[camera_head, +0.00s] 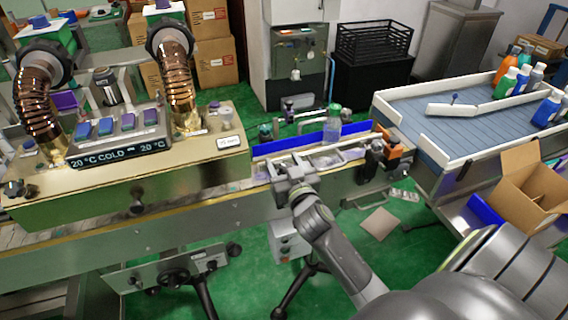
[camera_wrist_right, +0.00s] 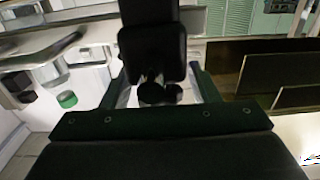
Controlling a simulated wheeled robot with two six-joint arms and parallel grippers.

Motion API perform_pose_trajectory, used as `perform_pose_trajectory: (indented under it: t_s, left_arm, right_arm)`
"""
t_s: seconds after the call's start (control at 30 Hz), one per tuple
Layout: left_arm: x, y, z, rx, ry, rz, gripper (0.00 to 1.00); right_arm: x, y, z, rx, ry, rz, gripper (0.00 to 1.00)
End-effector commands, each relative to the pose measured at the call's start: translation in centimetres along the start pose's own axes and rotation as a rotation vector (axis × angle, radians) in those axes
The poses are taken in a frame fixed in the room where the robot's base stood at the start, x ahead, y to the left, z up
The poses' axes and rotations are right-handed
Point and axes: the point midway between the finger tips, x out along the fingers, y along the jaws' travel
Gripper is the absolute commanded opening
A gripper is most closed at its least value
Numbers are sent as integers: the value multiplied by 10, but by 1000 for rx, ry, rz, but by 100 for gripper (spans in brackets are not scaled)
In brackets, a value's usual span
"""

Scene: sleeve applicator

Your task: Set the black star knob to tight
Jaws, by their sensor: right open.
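My right gripper (camera_head: 288,175) is at the front edge of the conveyor, right of the tunnel housing. In the right wrist view the fingers of the right gripper (camera_wrist_right: 165,88) stand apart. A dark, lobed knob-like part (camera_wrist_right: 160,93) shows between them, below a black block (camera_wrist_right: 152,50). It may be the black star knob; I cannot tell whether the fingers touch it. In the head view the gripper hides that spot. Other dark knobs show on the housing front (camera_head: 138,205) and on the panel below (camera_head: 175,278). No tight marking is readable. My left gripper is not in view.
The housing (camera_head: 190,160) with copper hoses stands left. A blue guide rail (camera_head: 300,140) and a green-capped bottle (camera_head: 332,124) are behind my gripper. A black-and-orange device (camera_head: 392,151) and a blue-grey table (camera_head: 440,118) stand right. An open carton (camera_head: 535,190) is at far right.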

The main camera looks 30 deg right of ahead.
Motion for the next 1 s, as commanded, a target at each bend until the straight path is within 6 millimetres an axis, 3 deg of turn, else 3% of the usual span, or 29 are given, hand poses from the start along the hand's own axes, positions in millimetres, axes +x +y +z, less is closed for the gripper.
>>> perform_pose_trajectory:
  t_s: [0.07,0.37,0.67,1.0]
  left_arm:
    - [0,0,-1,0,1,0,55]
    - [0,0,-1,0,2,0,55]
    - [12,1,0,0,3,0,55]
    - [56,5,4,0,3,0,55]
  right_arm:
    - [0,0,0,0,0,0,50]
    - [0,0,0,0,0,0,10]
    - [0,0,3,3,1,41,10]
    - [-1,3,7,7,3,261,10]
